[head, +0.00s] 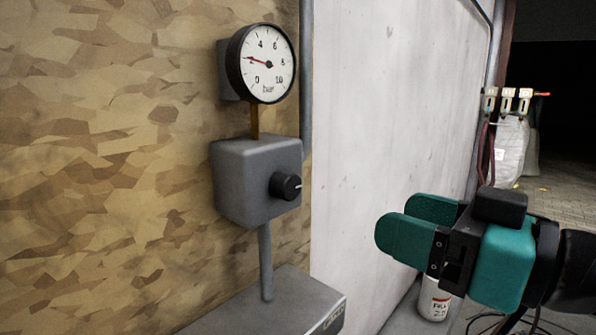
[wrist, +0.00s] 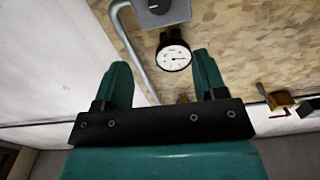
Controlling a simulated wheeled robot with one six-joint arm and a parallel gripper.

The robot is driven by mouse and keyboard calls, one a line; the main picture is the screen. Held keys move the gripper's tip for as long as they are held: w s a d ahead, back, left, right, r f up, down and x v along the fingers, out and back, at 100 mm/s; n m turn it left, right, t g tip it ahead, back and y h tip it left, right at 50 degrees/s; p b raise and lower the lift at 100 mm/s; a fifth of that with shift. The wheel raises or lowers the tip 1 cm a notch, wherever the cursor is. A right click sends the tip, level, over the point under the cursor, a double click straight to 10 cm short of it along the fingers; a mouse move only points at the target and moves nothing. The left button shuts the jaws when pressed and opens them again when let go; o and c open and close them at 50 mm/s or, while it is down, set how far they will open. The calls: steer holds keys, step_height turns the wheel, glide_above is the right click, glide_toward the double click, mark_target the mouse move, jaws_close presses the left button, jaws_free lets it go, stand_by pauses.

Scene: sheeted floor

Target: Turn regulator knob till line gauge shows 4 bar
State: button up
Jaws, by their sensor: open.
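The round line gauge (head: 267,65) has a black rim and a white face marked in bar. Its red needle points left, at about 2. Below it is a grey regulator box (head: 245,178) with a black knob (head: 286,186) bearing a white mark. My gripper (head: 398,222), with teal fingers, is open and empty, to the right of the knob and lower in the head view, apart from it. In the wrist view, my open fingers (wrist: 162,65) frame the gauge (wrist: 174,55), which is beyond them; the regulator box (wrist: 163,12) is cut off at the top edge.
A grey pipe (head: 266,262) runs from the box to a grey casing (head: 275,308). A white panel (head: 385,120) stands right of the wood-chip wall (head: 110,160). A labelled white container (head: 434,301) is below my gripper. Hanging bags (head: 511,150) are at the far right.

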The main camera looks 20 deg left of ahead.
mark_target(293, 185)
steer(key=p+x, duration=1.1)
steer(key=x, duration=0.3)
steer(key=shift+a+r, duration=0.1)
steer(key=shift+r, duration=0.1)
steer(key=shift+w+a+f, duration=0.2)
steer(key=shift+a+f, duration=0.05)
steer(key=shift+a, duration=0.25)
steer(key=c, duration=0.9)
